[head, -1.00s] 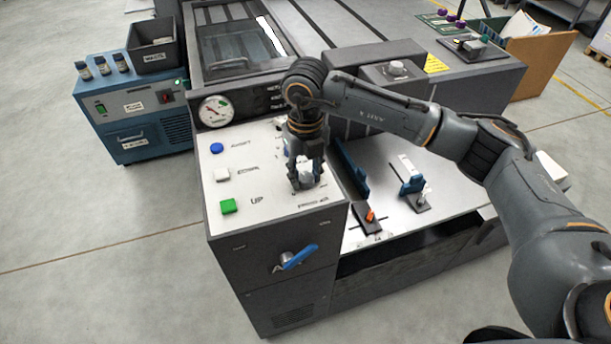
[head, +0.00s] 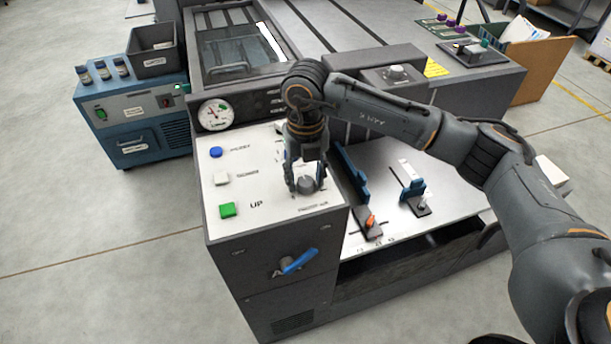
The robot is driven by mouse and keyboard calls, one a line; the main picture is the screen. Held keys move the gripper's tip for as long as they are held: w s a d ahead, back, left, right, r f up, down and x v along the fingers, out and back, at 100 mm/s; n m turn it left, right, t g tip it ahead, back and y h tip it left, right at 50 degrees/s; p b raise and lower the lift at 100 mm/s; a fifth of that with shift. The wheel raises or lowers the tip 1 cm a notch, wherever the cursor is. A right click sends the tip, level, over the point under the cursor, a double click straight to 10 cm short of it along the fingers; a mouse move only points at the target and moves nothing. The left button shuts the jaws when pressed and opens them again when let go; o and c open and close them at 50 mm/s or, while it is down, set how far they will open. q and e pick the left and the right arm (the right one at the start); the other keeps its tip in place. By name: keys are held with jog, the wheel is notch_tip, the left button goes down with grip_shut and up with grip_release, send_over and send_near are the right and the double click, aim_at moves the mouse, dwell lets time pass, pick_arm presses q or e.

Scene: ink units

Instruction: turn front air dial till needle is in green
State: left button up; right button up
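The front air dial (head: 306,185) is a grey knob on the white panel at the near end of the machine. My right gripper (head: 306,187) points down over it, with one finger on each side, and appears shut on it. The fingers hide part of the knob and its label. The round white gauge (head: 215,114) stands at the back left of the panel. It has a small green zone near its top right; its thin needle points up and left of that zone, though it is too small to read exactly. My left gripper is not in view.
Blue (head: 216,152), white (head: 221,179) and green (head: 227,210) buttons line the panel's left side. A blue lever (head: 298,262) is on the front face. Blue-handled slides (head: 352,178) stand right of the gripper. A blue unit (head: 135,130) is at the left.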

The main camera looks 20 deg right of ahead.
aim_at(305, 180)
dwell(0.3)
notch_tip(305, 180, up, 12)
dwell(0.5)
dwell(2.3)
